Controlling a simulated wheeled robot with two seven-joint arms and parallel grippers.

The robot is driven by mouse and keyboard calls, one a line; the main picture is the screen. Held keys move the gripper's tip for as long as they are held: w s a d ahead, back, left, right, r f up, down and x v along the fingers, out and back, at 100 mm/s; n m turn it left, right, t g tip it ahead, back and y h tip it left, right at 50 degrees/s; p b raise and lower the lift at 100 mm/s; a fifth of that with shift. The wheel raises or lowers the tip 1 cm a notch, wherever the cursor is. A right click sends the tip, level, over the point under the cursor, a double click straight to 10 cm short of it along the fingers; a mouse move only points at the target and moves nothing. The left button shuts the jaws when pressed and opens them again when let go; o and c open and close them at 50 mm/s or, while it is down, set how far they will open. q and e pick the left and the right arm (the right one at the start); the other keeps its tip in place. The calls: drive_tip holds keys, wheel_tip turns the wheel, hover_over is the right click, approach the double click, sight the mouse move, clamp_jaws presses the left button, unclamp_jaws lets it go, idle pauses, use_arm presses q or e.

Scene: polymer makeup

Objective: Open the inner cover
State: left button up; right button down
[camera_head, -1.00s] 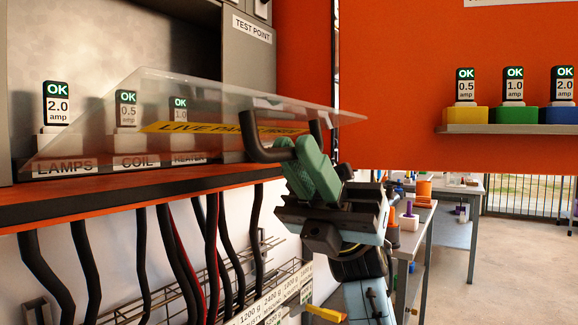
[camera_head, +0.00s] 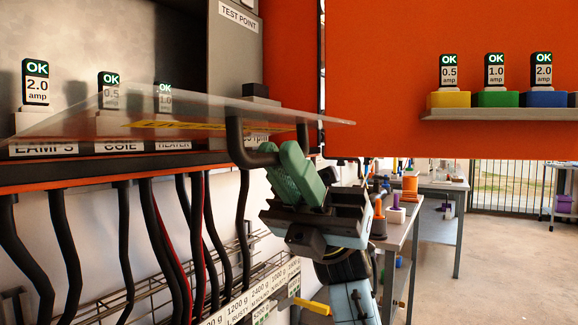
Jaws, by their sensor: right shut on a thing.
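The inner cover (camera_head: 215,119) is a clear sheet with a yellow warning strip, seen nearly edge-on and close to level in front of the cabinet. A black handle (camera_head: 237,145) hangs under its right part. My right gripper (camera_head: 285,155), with green fingers, is shut on the handle's lower bar. The fingertips partly hide the bar. My left gripper is not in view.
Fuses marked OK (camera_head: 37,82) stand in the cabinet behind the cover, above the LAMPS, COIL and HEATER labels. Black and red cables hang below the orange cabinet edge (camera_head: 100,179). A grey shelf (camera_head: 500,114) with three fuses is at right. Workbenches (camera_head: 440,185) stand behind.

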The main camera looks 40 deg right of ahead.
drive_tip(key=c, duration=1.5)
unclamp_jaws()
drive_tip(key=shift+w, duration=0.1)
drive_tip(key=shift+f, duration=0.1)
